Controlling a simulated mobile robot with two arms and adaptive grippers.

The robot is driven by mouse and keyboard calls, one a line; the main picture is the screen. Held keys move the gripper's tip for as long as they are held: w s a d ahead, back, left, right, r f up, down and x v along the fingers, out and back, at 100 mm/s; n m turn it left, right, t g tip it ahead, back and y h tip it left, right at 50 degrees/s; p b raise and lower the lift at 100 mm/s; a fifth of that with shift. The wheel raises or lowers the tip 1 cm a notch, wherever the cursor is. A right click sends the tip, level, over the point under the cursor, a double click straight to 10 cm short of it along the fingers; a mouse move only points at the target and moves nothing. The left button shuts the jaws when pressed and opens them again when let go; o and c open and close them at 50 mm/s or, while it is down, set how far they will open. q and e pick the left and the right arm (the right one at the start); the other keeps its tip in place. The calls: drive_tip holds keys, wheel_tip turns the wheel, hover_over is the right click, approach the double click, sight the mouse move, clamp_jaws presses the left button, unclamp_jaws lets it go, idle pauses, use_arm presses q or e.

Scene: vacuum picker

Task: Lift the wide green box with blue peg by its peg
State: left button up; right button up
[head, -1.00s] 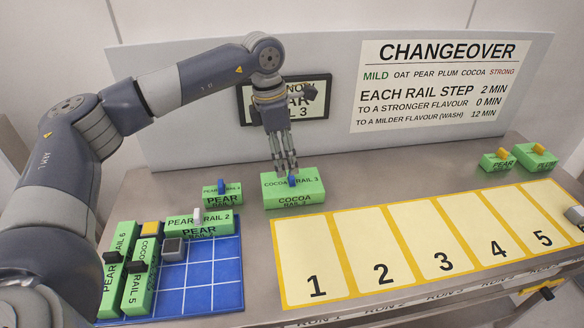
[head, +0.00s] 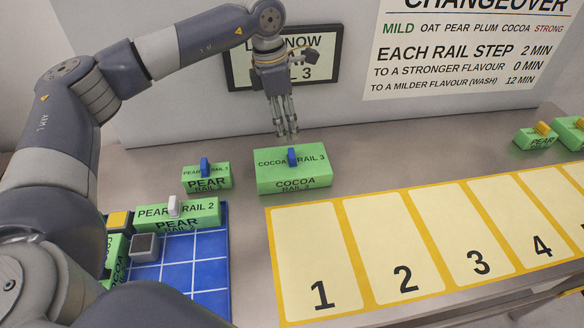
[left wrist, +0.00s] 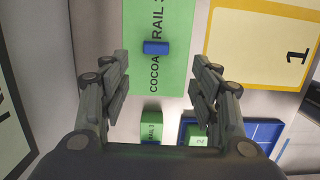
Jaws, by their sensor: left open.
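The wide green box (head: 294,182), marked COCOA RAIL 3, stands on the table behind the numbered strip. Its blue peg (head: 292,157) stands up from the middle of its top. My left gripper (head: 287,135) points down, open and empty, just above and behind the peg in the head view. In the left wrist view, the blue peg (left wrist: 156,47) and the green box (left wrist: 158,75) show beyond and between the spread fingers (left wrist: 160,88); the fingers are apart from the peg. My right gripper is not in view.
A smaller green PEAR box (head: 206,184), also blue-pegged, stands close left. The numbered strip (head: 315,262) is bare in front. A display (head: 318,72) hangs behind the gripper.

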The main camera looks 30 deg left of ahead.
sight(291, 153)
use_arm(q)
drive_tip(key=f, duration=0.2)
drive_tip(key=f+p, duration=0.1)
drive_tip(key=f, duration=0.1)
drive_tip(key=shift+w+d, duration=0.2)
drive_tip(key=shift+d+f, duration=0.1)
drive_tip(key=shift+f, duration=0.45)
drive_tip(key=shift+w+f+p, duration=0.1)
drive_tip(key=shift+f+p, duration=0.25)
drive_tip(key=shift+p, duration=0.05)
drive_tip(key=f, duration=0.2)
drive_tip(key=f+p, duration=0.1)
drive_tip(key=shift+w+f+p, duration=0.3)
drive_tip(key=shift+w+f, duration=0.05)
drive_tip(key=shift+w, duration=0.05)
drive_tip(key=shift+d+f, duration=0.1)
drive_tip(key=shift+f, duration=0.3)
clamp_jaws()
